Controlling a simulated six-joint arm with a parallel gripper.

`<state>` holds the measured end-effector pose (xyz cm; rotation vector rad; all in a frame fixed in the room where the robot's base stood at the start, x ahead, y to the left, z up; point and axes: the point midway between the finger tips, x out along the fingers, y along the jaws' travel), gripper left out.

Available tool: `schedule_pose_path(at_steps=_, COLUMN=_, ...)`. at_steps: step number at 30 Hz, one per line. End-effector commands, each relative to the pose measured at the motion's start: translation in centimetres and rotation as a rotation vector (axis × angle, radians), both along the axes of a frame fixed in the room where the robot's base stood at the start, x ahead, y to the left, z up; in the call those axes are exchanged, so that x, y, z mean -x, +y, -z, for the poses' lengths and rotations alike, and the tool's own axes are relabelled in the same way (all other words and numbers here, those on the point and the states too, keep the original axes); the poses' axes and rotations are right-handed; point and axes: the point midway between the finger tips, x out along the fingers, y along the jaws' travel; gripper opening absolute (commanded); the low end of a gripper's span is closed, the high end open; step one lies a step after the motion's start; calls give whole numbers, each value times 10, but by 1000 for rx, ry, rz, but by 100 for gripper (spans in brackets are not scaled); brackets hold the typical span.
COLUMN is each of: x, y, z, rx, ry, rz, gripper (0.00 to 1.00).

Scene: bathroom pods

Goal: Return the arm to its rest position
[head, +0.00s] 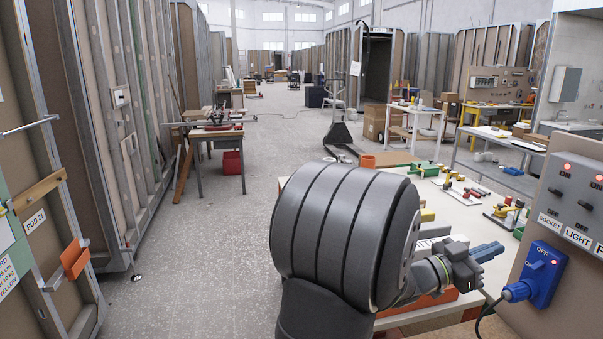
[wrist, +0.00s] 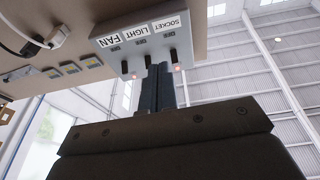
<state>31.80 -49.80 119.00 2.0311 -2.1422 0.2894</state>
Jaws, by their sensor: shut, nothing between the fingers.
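My gripper (head: 488,252) shows in the head view at the end of my dark grey arm, over the right part of the white workbench. Its fingers are together with nothing between them. In the wrist view the dark fingers (wrist: 158,82) point up at the switch panel (wrist: 145,42) labelled SOCKET, LIGHT and FAN. I cannot tell the gap from the fingertips to the panel there. In the head view the same panel (head: 578,205) is at the right edge, apart from my gripper.
A blue socket (head: 541,275) with a plugged cable is below the panel, right of my gripper. Pod walls (head: 100,130) line the left. The grey floor (head: 220,240) left of my arm is clear.

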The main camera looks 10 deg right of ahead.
Motion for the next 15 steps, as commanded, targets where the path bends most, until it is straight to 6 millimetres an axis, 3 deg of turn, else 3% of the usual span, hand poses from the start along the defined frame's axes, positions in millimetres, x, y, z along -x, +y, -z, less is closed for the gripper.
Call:
schedule_pose_path(at_steps=6, x=-4, y=24, z=-3, rx=102, ry=-17, rz=-35, gripper=0)
schedule_pose_path(at_steps=15, x=-5, y=36, z=-6, rx=152, ry=-29, rz=-57, gripper=0)
